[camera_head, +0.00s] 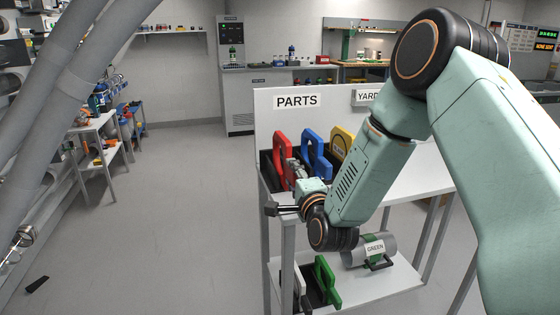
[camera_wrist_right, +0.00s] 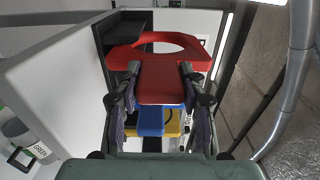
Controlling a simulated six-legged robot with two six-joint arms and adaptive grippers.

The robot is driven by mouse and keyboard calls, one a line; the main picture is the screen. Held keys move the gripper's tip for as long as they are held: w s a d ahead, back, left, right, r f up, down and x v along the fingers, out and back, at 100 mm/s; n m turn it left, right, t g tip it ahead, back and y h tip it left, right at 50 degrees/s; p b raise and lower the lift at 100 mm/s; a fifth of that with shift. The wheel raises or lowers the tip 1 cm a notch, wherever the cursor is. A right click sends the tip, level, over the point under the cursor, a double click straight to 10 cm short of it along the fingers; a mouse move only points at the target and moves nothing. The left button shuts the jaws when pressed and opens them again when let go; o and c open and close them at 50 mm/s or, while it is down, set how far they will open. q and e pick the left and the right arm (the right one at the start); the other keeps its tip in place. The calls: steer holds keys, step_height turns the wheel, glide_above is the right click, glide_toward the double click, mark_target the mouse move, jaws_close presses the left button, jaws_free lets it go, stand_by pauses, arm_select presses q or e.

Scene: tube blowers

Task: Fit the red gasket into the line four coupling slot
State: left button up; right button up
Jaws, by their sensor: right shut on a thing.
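The red gasket (camera_head: 281,150) is a flat plate with a large opening, standing upright at the left end of the black rack on the PARTS table's top. My right gripper (camera_head: 294,174) reaches it from the front. In the right wrist view the fingers (camera_wrist_right: 160,88) are shut on both sides of the red gasket's tab (camera_wrist_right: 160,75), with its ring beyond. I cannot tell whether its lower edge is still seated in the rack. My left gripper is not in view. I cannot make out the line four coupling slot.
A blue gasket (camera_head: 315,148) and a yellow one (camera_head: 342,142) stand beside the red one. The lower shelf holds a green gasket (camera_head: 327,281) and a grey cylinder labelled GREEN (camera_head: 362,251). Large grey pipes (camera_head: 60,95) cross the left.

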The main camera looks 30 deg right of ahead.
steer(key=shift+s, duration=0.15)
steer(key=p+v, duration=0.1)
steer(key=v, duration=0.6)
steer(key=shift+s+a, duration=0.15)
steer(key=shift+s, duration=0.2)
stand_by(0.6)
steer(key=shift+p+v, duration=0.35)
steer(key=shift+v, duration=2.65)
steer(key=shift+a, duration=0.1)
